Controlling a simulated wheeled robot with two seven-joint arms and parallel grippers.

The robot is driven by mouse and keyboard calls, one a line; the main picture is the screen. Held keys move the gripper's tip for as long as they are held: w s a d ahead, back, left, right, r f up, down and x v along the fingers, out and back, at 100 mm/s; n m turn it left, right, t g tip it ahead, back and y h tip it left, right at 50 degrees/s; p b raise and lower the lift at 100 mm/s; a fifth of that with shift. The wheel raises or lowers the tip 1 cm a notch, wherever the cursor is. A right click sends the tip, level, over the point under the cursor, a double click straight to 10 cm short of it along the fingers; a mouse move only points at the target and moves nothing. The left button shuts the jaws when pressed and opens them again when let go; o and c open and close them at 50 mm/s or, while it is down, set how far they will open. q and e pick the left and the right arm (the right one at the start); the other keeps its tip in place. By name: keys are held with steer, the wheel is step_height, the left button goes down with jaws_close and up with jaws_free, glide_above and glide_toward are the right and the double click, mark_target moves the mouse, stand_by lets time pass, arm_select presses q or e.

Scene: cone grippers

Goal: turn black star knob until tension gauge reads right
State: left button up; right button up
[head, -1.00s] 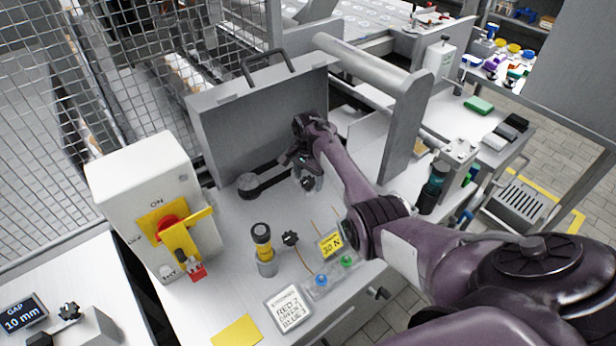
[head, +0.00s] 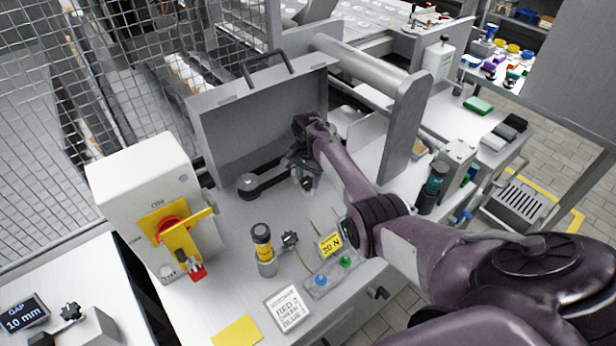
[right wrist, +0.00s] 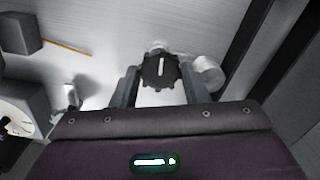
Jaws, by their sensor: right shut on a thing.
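In the right wrist view a black star knob (right wrist: 159,74) with a white line on its face sits between the two fingers of my right gripper (right wrist: 158,69). The gripper is shut on it. In the head view my right gripper (head: 306,179) is low over the bench beside the open grey lid, and the arm hides most of the spot. A white dial (right wrist: 18,125), perhaps the tension gauge, is cut off at the left of the right wrist view; I cannot read it. A yellow card (head: 330,243) reads 30 N. My left gripper is not in view.
A white switch box (head: 150,195) with a yellow-and-red handle stands at left. A yellow-black cylinder (head: 263,247), another star knob (head: 290,239) and blue and green buttons lie nearer the front. The grey lid (head: 240,130) stands behind the gripper.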

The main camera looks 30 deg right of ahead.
steer(key=n+p, duration=0.1)
steer(key=n, duration=0.4)
steer(key=n+p, duration=0.1)
steer(key=n, duration=0.5)
steer(key=shift+n, duration=0.3)
steer(key=n, duration=0.5)
steer(key=n+b, duration=0.1)
steer(key=n, duration=0.4)
steer(key=shift+a+n, duration=0.1)
steer(key=shift+n, duration=0.3)
steer(key=o, duration=1)
